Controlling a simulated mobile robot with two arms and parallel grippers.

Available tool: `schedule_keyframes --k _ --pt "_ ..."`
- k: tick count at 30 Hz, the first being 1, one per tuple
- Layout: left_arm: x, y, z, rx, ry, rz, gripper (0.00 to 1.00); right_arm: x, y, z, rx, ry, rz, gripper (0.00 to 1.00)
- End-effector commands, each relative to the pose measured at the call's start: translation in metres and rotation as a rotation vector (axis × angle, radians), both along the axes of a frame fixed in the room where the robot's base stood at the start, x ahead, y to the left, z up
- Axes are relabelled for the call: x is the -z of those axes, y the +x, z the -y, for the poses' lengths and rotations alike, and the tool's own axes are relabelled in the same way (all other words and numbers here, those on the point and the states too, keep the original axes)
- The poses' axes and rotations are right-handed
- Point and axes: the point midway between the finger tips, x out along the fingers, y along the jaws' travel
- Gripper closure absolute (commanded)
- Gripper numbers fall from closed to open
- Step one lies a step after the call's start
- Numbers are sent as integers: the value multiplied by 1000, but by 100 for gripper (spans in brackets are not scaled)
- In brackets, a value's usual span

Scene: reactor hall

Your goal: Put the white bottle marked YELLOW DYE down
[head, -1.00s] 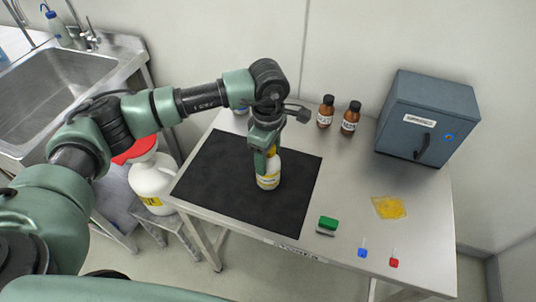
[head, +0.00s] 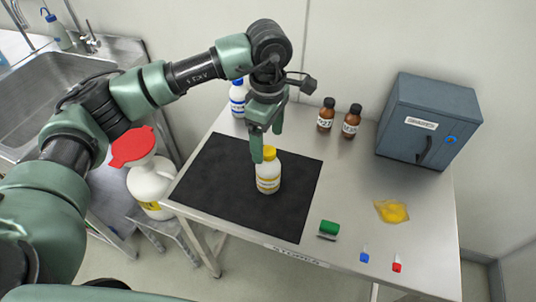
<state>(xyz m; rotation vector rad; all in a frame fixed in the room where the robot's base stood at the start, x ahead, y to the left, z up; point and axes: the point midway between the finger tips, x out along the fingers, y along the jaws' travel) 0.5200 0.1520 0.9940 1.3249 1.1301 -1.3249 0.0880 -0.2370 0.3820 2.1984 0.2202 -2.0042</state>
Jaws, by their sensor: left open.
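The white bottle with a yellow cap and yellow label band (head: 268,173) stands upright on the black mat (head: 215,190), right of the mat's middle. Its label text is too small to read. My left gripper (head: 264,146) is open just above and behind the bottle, with its fingers pointing down. One finger overlaps the bottle's cap in the picture; I cannot tell if it touches. My right gripper is out of view.
Two brown bottles (head: 326,116) and a blue-capped white bottle (head: 238,98) stand at the back. A grey cabinet (head: 424,122) is at the right. A yellow bag (head: 392,211), a green item (head: 328,229) and small blue and red items (head: 397,264) lie in front. A steel sink is at left.

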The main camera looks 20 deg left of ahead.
Motion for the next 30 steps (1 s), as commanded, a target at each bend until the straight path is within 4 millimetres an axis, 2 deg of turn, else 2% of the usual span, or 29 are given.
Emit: schedule_keyframes --k 3,9,30 --pt "-22 1 0 0 -2 4 19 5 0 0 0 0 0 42" --pt "-42 0 0 0 0 -1 19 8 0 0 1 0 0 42" --pt "-45 0 0 0 0 -1 19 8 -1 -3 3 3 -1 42"
